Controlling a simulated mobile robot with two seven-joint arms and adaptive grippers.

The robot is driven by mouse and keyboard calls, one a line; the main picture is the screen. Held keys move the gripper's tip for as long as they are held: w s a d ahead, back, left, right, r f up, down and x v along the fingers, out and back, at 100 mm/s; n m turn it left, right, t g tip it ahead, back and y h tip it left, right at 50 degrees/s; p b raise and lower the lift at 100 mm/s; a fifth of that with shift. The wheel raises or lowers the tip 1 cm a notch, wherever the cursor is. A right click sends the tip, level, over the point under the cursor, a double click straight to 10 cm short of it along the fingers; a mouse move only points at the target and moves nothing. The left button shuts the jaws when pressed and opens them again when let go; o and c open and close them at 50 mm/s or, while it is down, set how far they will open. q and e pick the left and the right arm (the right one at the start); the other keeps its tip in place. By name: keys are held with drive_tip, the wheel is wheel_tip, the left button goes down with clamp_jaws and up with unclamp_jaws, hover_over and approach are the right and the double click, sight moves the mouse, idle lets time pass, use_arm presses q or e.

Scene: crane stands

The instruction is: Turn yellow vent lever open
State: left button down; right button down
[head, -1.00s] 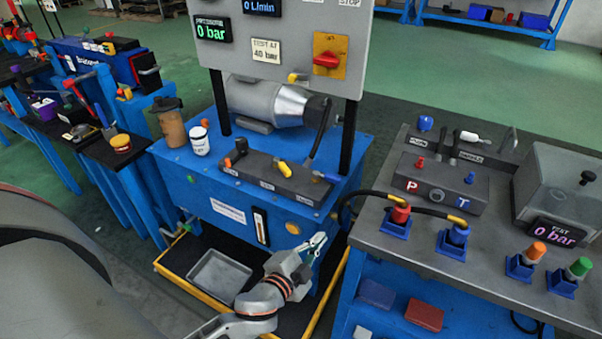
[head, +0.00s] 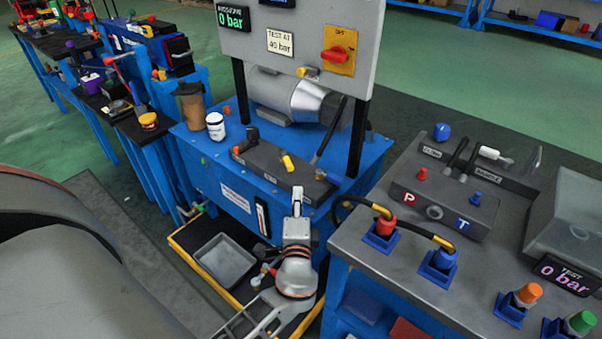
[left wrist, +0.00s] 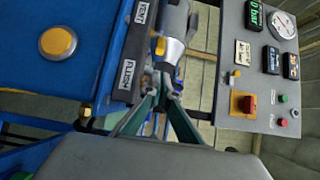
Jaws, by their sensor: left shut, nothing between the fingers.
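A yellow lever (head: 287,162) stands on the dark valve block (head: 268,170) on top of the blue tank unit, between an orange-tipped lever (head: 238,150) and a blue-tipped one (head: 328,178). Labels on the block's front are too small to read in the head view. My left gripper (head: 297,193) is shut and empty, pointing up in front of the block's right part, just below and right of the yellow lever. In the left wrist view the gripper fingers (left wrist: 163,82) meet beside the block's end, with a yellow lever (left wrist: 160,46) beyond them. My right gripper is not in view.
A control panel (head: 300,25) stands above the tank, with a motor (head: 290,95) behind the block. The grey bench (head: 400,270) with hoses is close on the right.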

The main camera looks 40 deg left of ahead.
sight(299, 180)
use_arm(q)
drive_tip(key=x, duration=0.8)
drive_tip(key=shift+w+r, duration=0.1)
drive_tip(key=shift+w, duration=0.05)
drive_tip(key=shift+w+a, duration=0.45)
drive_tip(key=shift+w, duration=0.1)
drive_tip(key=shift+w+a, duration=0.1)
drive_tip(key=shift+w, duration=0.05)
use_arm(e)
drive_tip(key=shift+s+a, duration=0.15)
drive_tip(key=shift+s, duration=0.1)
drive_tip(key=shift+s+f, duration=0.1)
